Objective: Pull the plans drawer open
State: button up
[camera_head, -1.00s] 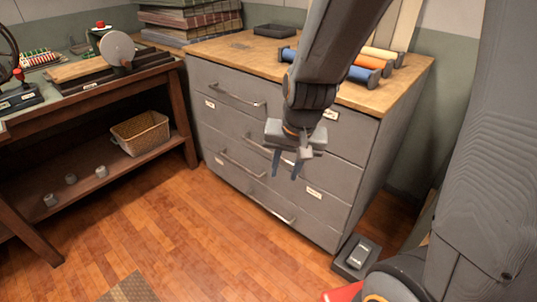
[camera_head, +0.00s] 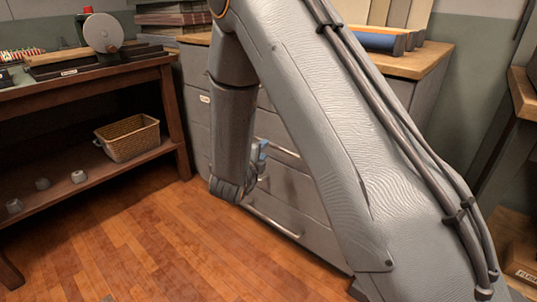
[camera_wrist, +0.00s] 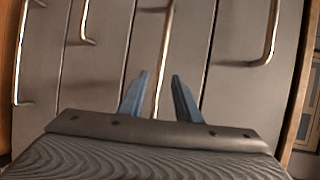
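A grey drawer cabinet (camera_head: 292,190) stands with its front toward me, partly hidden by my arm. The drawers I can see look shut. A middle handle (camera_head: 280,151) and a lower handle (camera_head: 272,221) show. No label can be read, so I cannot tell which drawer is the plans drawer. My gripper (camera_head: 262,150) is at the cabinet front, partly hidden by my arm. In the wrist view its two blue fingers (camera_wrist: 159,75) are apart. A metal bar handle (camera_wrist: 164,50) runs between them in the picture. I cannot tell whether they touch it.
A dark wooden bench (camera_head: 90,80) stands to the left, with a wicker basket (camera_head: 130,141) on its lower shelf. Rolls (camera_head: 375,41) lie on the cabinet top. Another wooden table (camera_head: 522,95) is at the right. The floor in front is clear.

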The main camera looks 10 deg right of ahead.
aim_at(269, 145)
jog(key=b+x, duration=0.2)
jog(key=x, duration=0.6)
jog(key=shift+s+d, duration=0.1)
grip_shut()
